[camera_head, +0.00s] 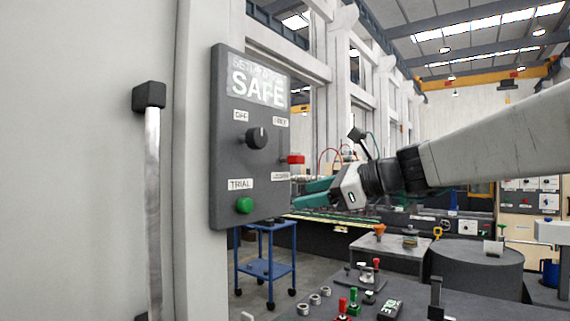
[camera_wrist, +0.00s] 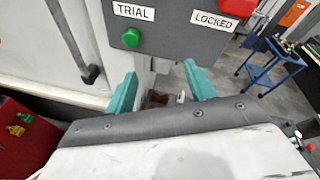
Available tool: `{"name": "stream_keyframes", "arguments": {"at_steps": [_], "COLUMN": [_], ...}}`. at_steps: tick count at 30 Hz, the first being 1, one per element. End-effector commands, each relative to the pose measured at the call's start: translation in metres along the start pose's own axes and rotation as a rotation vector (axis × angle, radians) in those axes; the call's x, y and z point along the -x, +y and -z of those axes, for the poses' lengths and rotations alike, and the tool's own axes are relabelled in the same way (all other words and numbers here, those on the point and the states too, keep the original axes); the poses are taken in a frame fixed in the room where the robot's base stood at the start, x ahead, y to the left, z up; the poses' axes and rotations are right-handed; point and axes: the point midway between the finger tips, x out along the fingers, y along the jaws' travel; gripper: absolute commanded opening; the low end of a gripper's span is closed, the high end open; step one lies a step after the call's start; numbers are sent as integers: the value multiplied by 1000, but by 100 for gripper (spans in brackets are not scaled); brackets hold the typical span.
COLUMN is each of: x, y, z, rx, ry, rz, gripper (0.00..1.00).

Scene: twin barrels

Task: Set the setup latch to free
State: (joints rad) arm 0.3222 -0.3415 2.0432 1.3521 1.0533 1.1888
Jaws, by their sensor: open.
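The dark grey control panel (camera_head: 225,130) is fixed to a pale column and its display reads SAFE. A red latch handle (camera_head: 295,159) sticks out at its right edge, above a small label (camera_head: 281,176). In the wrist view the red handle (camera_wrist: 238,8) is partly cut off at the top, beside a label (camera_wrist: 213,20) reading LOCKED. My gripper (camera_head: 303,192) has teal fingers and is at the panel's lower right, below the red handle. In the wrist view my gripper (camera_wrist: 161,84) is open and empty, its fingers just below the panel's lower edge.
The panel also bears a black knob (camera_head: 257,138) and a green TRIAL button (camera_head: 244,205). A vertical metal handle (camera_head: 153,200) is at the left. A blue trolley (camera_head: 265,268) stands below the panel. A dark bench (camera_head: 340,300) with small parts lies in front.

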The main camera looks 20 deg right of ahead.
Motion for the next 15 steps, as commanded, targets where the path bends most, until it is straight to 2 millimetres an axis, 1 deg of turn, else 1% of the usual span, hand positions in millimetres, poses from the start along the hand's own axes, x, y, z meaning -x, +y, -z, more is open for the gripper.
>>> {"name": "stream_keyframes", "arguments": {"at_steps": [1, 3, 6, 8, 11, 15], "x": [2, 7, 12, 12, 4, -18], "y": [-26, -54, -78, -85, -90, -93], "z": [-10, -22, -33, -36, -40, -43], "rx": [-105, -229, -340, -375, -393, -392], "ry": [-55, -127, -198, -220, -233, -231], "rz": [53, 108, 150, 160, 164, 161], "gripper": [55, 55, 55, 55, 55, 55]}}
